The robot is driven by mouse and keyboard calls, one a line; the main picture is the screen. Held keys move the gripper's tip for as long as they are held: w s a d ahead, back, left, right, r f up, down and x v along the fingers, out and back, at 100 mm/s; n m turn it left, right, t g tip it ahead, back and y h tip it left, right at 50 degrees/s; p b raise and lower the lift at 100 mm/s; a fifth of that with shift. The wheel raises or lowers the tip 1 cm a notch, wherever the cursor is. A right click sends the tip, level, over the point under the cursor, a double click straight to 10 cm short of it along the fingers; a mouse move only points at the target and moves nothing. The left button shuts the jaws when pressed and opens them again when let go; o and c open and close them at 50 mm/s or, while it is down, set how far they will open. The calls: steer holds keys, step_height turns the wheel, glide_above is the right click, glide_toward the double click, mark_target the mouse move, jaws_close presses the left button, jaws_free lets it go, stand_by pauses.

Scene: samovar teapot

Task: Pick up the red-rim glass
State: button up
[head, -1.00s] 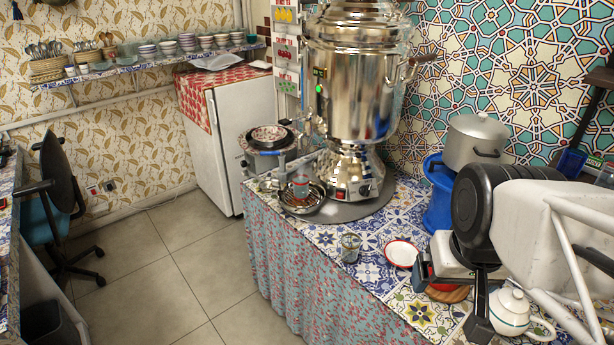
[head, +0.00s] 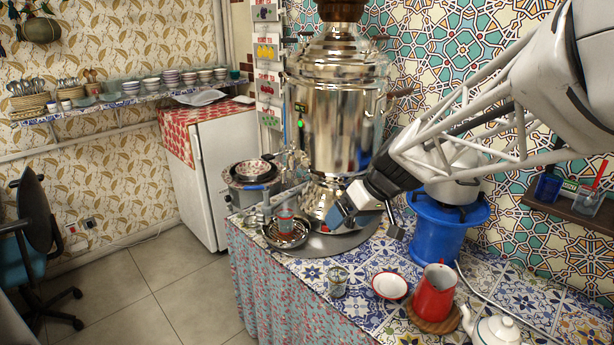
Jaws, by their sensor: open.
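A small clear glass with a red band (head: 286,219) stands in a metal bowl (head: 290,241) at the foot of the samovar. A second small glass (head: 338,281) with a greyish pattern stands on the tiled counter near its front edge. At this size I cannot tell the colour of its rim. My gripper (head: 368,224) is open and empty, in front of the samovar's base. It is to the right of the glass in the bowl and above and behind the glass on the counter. It touches neither glass.
The large metal samovar (head: 332,110) stands close behind my gripper. A red-rimmed saucer (head: 390,286), a red jug (head: 434,292) and a white teapot (head: 492,328) stand at the right. A blue stand (head: 436,232) carries a pot. Tiles around the counter glass are clear.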

steer(key=w+a+f+n+t+y, duration=0.15)
steer(key=w+a+f, duration=0.3)
steer(key=w, duration=0.55)
steer(key=w+a+f+n+g+y, duration=0.1)
steer(key=w+a+f+n+y, duration=0.3)
steer(key=w, duration=0.7)
steer(key=n+t, duration=0.1)
steer(key=t, duration=0.2)
glide_toward(285, 215)
steer(key=s+a, duration=0.1)
steer(key=shift+s+a+r+y, duration=0.15)
steer(key=shift+r+y, duration=0.15)
steer(key=shift+y, duration=0.15)
steer(key=shift+x, duration=1.25)
steer(key=shift+f, duration=0.1)
steer(key=shift+x, duration=2.6)
steer(key=shift+s, duration=0.15)
